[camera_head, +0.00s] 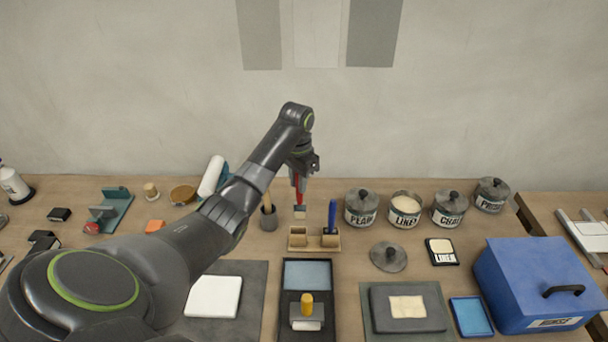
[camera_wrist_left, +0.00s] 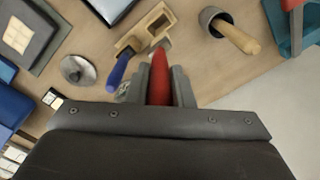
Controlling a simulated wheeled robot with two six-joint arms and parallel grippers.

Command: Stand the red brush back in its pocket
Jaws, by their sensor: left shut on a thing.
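My left gripper (camera_head: 300,176) is shut on the red brush (camera_head: 299,190), holding it upright above the table, handle up and pale head down. In the left wrist view the red handle (camera_wrist_left: 159,82) shows between the two fingers (camera_wrist_left: 160,88). A small wooden holder (camera_head: 313,248) with two pockets stands in front of the brush, which is apart from it and a little behind its left pocket. A blue brush (camera_head: 332,216) stands in the right pocket; the left pocket looks empty. The holder (camera_wrist_left: 152,24) also shows in the left wrist view. My right gripper is not in view.
A grey cup (camera_head: 268,220) with a wooden-handled tool stands just left of the red brush. Several labelled tins (camera_head: 361,208) stand to the right, with a loose lid (camera_head: 388,257) before them. A dark tray (camera_head: 307,330) lies in front of the holder. A blue box (camera_head: 530,285) stands at right.

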